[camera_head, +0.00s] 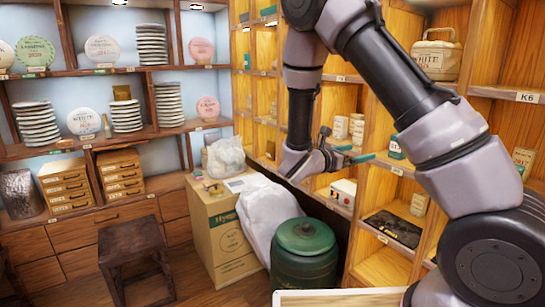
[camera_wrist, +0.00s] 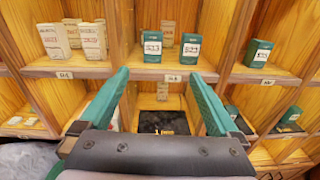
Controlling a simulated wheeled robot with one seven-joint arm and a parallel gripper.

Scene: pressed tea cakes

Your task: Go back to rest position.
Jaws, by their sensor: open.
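My gripper (camera_head: 359,153) is open at the end of my bent arm, in front of the wooden shelf wall on the right. In the wrist view its two teal fingers (camera_wrist: 157,78) are spread wide with nothing between them. They point at the cubbies, below a board that bears two green boxes, one (camera_wrist: 152,46) nearer the middle and one (camera_wrist: 190,48) to its right. A dark flat slab (camera_wrist: 163,122) lies in the cubby beyond the fingers. It also shows in the head view (camera_head: 393,229), low on the shelves.
A dark stool (camera_head: 131,244) is at the left. Pale packets (camera_wrist: 92,40) stand on the upper left shelf in the wrist view.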

